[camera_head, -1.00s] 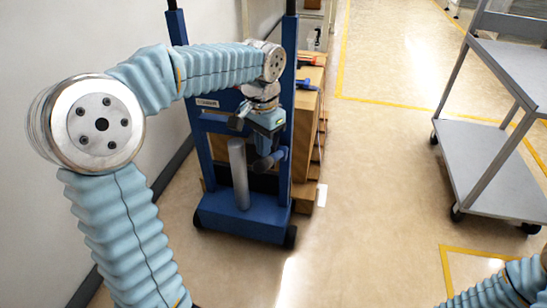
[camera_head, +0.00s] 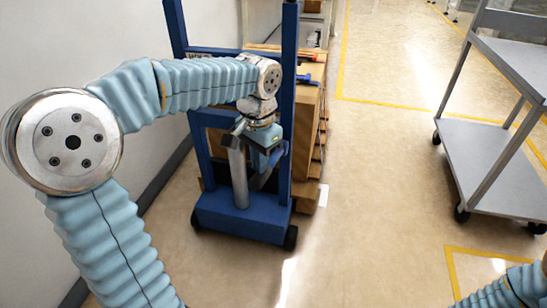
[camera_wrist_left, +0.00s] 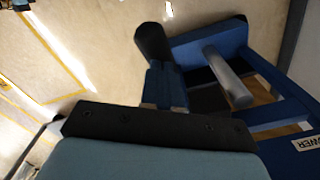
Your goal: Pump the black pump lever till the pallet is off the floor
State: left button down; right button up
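The blue stacker (camera_head: 240,218) stands left of centre in the head view, a grey cylinder (camera_head: 238,178) upright on its base. My left gripper (camera_head: 268,168) is low in front of its right post. In the left wrist view, the pump lever's black grip (camera_wrist_left: 152,42) sticks out beyond my fingertips (camera_wrist_left: 164,106), which sit on both sides of its blue part and look closed on it. In the head view the lever is mostly hidden by my gripper. The wooden pallet (camera_head: 317,170) shows behind the post under cardboard boxes; its gap to the floor cannot be made out.
A grey shelf cart (camera_head: 480,165) stands on the right. A white wall (camera_head: 85,40) runs close along the left. The floor between stacker and cart is clear, with yellow lines. My right arm shows only at the lower right corner.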

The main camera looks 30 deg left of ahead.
pick_arm(q)
jog(key=shift+s+f, duration=0.1)
jog(key=shift+f, duration=0.45)
